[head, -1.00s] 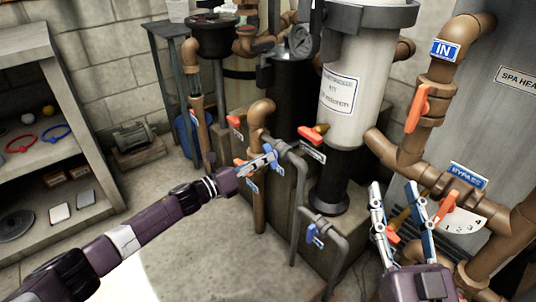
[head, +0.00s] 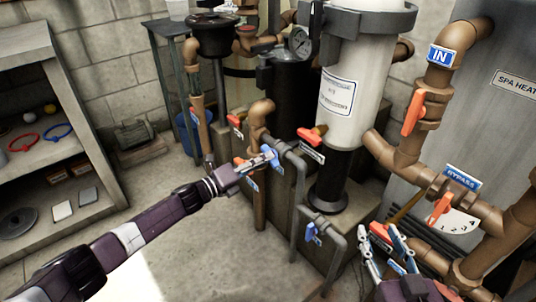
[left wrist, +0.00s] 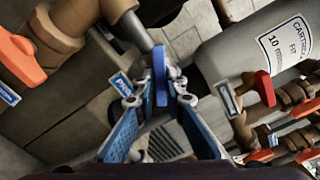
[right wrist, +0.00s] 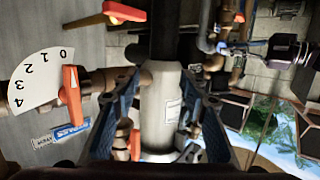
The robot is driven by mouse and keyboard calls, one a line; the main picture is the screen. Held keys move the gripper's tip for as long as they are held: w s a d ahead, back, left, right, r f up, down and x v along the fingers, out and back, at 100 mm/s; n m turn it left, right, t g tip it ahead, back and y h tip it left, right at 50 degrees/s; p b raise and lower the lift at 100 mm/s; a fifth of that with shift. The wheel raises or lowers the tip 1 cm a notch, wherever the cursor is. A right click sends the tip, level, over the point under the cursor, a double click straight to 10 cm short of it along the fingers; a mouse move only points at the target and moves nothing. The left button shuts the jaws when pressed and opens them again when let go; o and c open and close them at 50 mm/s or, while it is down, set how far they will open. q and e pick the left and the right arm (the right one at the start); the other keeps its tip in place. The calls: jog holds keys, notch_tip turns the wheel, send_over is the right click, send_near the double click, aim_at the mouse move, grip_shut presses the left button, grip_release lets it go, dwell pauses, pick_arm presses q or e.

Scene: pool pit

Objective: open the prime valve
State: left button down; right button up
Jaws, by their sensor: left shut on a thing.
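A blue valve handle (head: 271,155) sits on a grey pipe at the middle of the head view. In the left wrist view the same handle (left wrist: 160,76) stands between the fingertips. My left gripper (head: 258,163) is shut on this blue handle. A small blue tag (left wrist: 121,84) is beside it; its wording is too small to read. A second blue handle (head: 311,232) is on a lower grey pipe. My right gripper (head: 388,248) is open and empty, low at the right near the brown pipes; its fingers are spread in its wrist view (right wrist: 160,105).
Brown pipes crowd the right side. A shelf (head: 88,212) stands at left. The floor between is clear.

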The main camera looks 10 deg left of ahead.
pick_arm(q)
jog(key=n+p, duration=0.2)
jog(key=n, duration=0.4)
jog(key=shift+f+n, duration=0.1)
jog(key=shift+n, duration=0.2)
jog(key=c, duration=1.9)
grip_release()
pick_arm(e)
jog(key=s+d+f+g+h, duration=0.2)
jog(key=s+f+g, duration=0.4)
jog(key=f, duration=0.5)
jog(key=shift+s+d, duration=0.65)
jog(key=shift+s, duration=0.05)
jog(key=shift+r, duration=0.1)
pick_arm(q)
jog(key=p+v, duration=0.3)
jog(key=v, duration=0.4)
pick_arm(e)
jog(key=s+d+f+g, duration=0.1)
jog(key=s+f+g, duration=0.1)
jog(key=s, duration=0.3)
jog(key=s+d+f+g+h, duration=0.1)
jog(key=s+d+f+g, duration=0.1)
jog(key=s, duration=0.4)
jog(key=shift+s+d+m+g, duration=0.15)
jog(key=shift+d+m+g, duration=0.15)
jog(key=shift+g, duration=0.6)
